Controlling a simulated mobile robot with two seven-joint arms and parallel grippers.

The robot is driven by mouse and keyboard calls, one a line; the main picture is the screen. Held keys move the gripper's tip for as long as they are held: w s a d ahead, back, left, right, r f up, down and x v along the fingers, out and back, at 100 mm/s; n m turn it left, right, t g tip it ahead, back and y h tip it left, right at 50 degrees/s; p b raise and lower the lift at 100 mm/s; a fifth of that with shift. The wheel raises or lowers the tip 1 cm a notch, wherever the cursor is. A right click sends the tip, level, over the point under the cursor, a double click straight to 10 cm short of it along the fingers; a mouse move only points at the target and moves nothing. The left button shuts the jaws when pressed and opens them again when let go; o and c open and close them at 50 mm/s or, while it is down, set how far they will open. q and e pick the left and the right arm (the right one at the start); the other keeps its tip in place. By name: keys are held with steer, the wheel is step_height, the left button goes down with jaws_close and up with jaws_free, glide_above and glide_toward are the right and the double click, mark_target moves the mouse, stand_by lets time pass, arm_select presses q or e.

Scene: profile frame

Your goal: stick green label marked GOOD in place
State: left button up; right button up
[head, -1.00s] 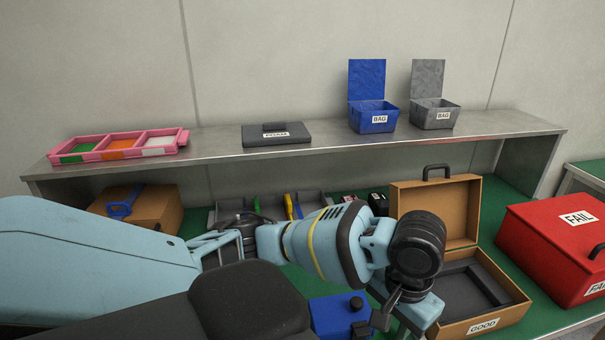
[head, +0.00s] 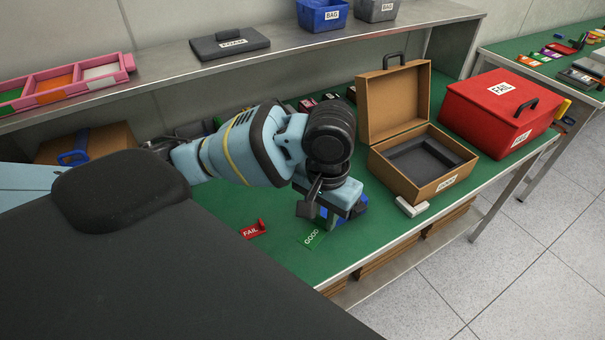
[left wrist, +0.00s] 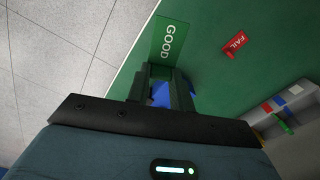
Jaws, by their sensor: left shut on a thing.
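The green label marked GOOD (head: 311,238) is near the front of the green table in the head view. It shows larger in the left wrist view (left wrist: 170,40), reaching out from the fingertips. My left gripper (head: 310,207) is shut on its near edge; the fingers (left wrist: 165,80) partly cover that end. A blue object (head: 350,212) is mostly hidden behind the gripper, and blue also shows between the fingers. The open brown case (head: 430,192), with a dark insert and a white GOOD tag on its front, stands to the right. My right gripper is not in view.
A red FAIL label (head: 253,230) lies left of the GOOD label. A red FAIL box (head: 500,112) stands at the right. A shelf (head: 190,72) spans the back. Green tabletop is bare around the labels.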

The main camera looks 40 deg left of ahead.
arm_select(q)
steer(key=shift+a, duration=0.1)
steer(key=w+a+f+n, duration=0.1)
steer(key=w+a+n, duration=0.1)
steer(key=n, duration=0.9)
steer(key=w+a+f+n, duration=0.1)
steer(key=w+n, duration=0.3)
steer(key=n, duration=0.8)
steer(key=w+a+f+n, duration=0.2)
steer(key=w+a+n, duration=0.1)
steer(key=n, duration=0.9)
steer(key=shift+w+a, duration=0.35)
steer(key=shift+a, duration=0.2)
steer(key=m, duration=0.2)
steer(key=w+a+m, duration=0.1)
steer(key=shift+a+f+m, duration=0.1)
steer(key=shift+f+m, duration=0.15)
steer(key=shift+m, duration=0.15)
